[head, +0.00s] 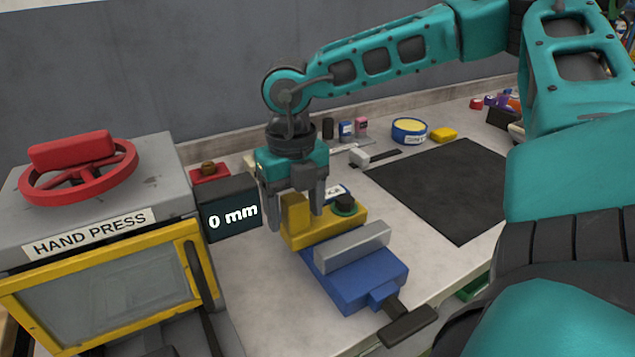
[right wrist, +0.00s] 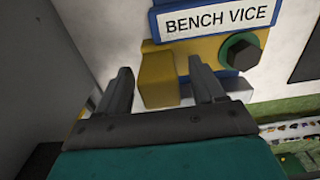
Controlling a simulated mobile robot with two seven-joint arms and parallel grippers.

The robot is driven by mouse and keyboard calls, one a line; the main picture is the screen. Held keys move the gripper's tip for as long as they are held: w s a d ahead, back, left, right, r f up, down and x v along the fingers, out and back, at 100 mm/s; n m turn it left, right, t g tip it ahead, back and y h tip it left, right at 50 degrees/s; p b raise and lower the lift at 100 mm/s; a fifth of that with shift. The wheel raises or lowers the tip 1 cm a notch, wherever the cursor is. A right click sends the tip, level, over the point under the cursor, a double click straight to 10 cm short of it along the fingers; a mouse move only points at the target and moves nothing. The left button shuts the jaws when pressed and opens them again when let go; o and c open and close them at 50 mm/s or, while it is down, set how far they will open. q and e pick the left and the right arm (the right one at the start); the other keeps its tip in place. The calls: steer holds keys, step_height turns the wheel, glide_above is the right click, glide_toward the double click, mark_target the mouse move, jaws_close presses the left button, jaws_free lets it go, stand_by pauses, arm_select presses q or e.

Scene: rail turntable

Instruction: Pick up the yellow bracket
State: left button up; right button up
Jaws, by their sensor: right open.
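The yellow bracket (head: 328,229) sits at the end of the blue bench vice (head: 345,285), with an upright block at its left and a dark knob on a green ring (head: 344,204) at its right. My right gripper (head: 296,218) points down with its fingers open, one on each side of the upright block. In the right wrist view, the bracket's upright block (right wrist: 158,80) stands between the two open fingers of my right gripper (right wrist: 159,68), with gaps showing on both sides. I cannot tell whether the vice grips the bracket. My left gripper is not in view.
A black mat (head: 440,190) lies clear at right. A round tin (head: 409,131) and other small items line the back.

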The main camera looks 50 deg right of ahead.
steer(key=shift+f, duration=0.5)
jaws_close()
stand_by(0.3)
